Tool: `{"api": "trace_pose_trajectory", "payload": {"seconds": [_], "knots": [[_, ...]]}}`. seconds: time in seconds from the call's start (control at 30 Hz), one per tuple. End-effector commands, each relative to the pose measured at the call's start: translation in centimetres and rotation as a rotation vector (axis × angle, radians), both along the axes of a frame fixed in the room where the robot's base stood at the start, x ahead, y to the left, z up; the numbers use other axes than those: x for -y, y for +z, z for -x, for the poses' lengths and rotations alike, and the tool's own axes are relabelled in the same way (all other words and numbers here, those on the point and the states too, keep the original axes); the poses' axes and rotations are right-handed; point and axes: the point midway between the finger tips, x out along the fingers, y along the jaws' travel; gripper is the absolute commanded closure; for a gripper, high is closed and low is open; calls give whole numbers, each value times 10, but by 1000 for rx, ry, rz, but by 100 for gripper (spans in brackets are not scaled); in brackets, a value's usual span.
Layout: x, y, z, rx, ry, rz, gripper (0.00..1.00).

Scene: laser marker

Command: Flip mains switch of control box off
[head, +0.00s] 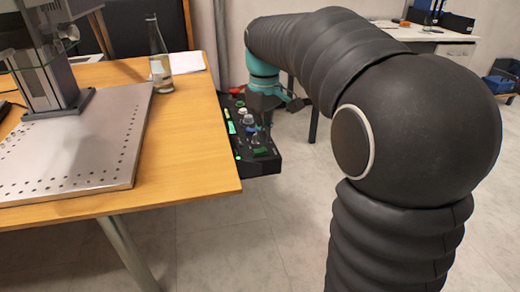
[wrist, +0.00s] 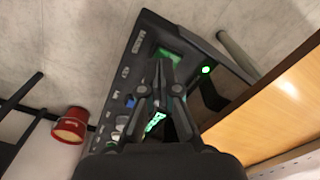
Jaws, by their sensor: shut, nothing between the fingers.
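The control box (head: 270,166) is black and sits at the table's right edge, with knobs, labels and green parts on top. In the wrist view its dark panel (wrist: 125,62) runs diagonally, with a lit green part (wrist: 168,57) just beyond my fingertips. I cannot tell for sure which part is the mains switch. My gripper (wrist: 167,72) is shut and empty, over the panel with its tips close to the green part; touching or apart cannot be told. In the head view my gripper (head: 265,118) is small and dark above the box. My fingers hide part of the panel.
The wooden table (head: 195,150) borders the box; it also shows in the wrist view (wrist: 265,120). A metal plate (head: 75,150) and a glass bottle (head: 159,62) stand on it. A round red thing (wrist: 70,126) is left of the panel.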

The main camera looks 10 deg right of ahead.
Motion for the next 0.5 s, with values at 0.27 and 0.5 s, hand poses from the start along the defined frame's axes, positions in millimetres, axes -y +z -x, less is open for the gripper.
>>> {"api": "trace_pose_trajectory", "payload": {"seconds": [0.27,0.5], "knots": [[0,-3,0,0,0,0,100],[0,-6,0,0,0,0,100]]}}
